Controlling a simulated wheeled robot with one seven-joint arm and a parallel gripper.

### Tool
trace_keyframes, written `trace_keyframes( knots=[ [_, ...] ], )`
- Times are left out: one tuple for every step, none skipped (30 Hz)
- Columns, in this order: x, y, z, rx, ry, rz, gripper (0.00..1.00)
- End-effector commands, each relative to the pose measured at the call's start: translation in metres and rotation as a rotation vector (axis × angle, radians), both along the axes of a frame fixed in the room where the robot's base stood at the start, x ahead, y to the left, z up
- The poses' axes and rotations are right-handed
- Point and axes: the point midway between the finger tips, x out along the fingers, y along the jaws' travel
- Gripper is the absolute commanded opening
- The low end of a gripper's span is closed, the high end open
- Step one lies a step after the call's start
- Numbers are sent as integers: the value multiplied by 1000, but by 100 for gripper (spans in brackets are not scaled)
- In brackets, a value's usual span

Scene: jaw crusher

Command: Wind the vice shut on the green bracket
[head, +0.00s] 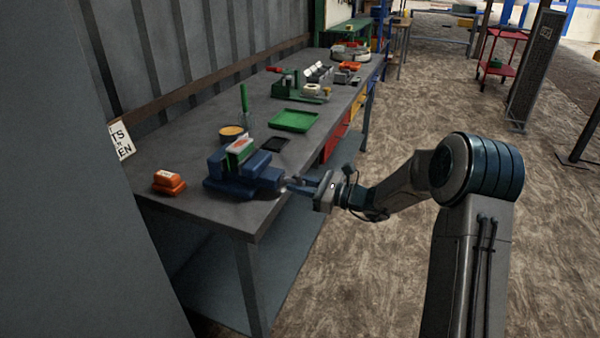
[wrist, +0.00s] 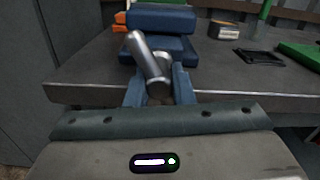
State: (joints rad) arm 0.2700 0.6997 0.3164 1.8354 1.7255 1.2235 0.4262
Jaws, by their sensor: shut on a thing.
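The blue vice (head: 228,187) is at the near end of the grey workbench, and its blue body also shows in the wrist view (wrist: 160,20). The green bracket (head: 240,145) stands upright between the vice jaws; I cannot tell whether both jaws touch it. The bracket is not visible in the wrist view. My gripper (head: 290,185) is at the vice's front, just past the bench edge. In the wrist view its fingers (wrist: 160,92) are shut on the metal vice handle (wrist: 147,57), which tilts up to the left. The handle's lower end is hidden between the fingers.
An orange block (head: 168,181) lies left of the vice. A round tin (head: 231,132), a dark flat pad (head: 275,144) and a green tray (head: 295,121) lie behind it. A bench leg (head: 251,285) stands below. Open floor lies to the right.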

Motion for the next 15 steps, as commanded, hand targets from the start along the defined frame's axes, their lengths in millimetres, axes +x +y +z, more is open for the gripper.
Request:
trace_keyframes(
  knots=[
    [0,-1,5,15,50,-1,0],
    [-1,-1,4,25,77,-1,0],
    [-1,-1,5,38,112,-1,0],
    [-1,-1,5,49,140,-1,0],
    [-1,-1,5,58,166,-1,0],
    [-1,-1,4,71,201,-1,0],
    [-1,-1,5,81,228,-1,0],
    [-1,-1,4,90,254,-1,0],
    [-1,-1,4,103,288,-1,0],
    [-1,-1,4,112,315,-1,0],
    [-1,-1,4,121,339,-1,0],
    [-1,-1,4,132,371,-2,0],
    [-1,-1,3,140,395,-2,0],
    [-1,-1,3,148,418,-2,0],
    [-2,-1,3,159,447,-1,0]
  ],
)
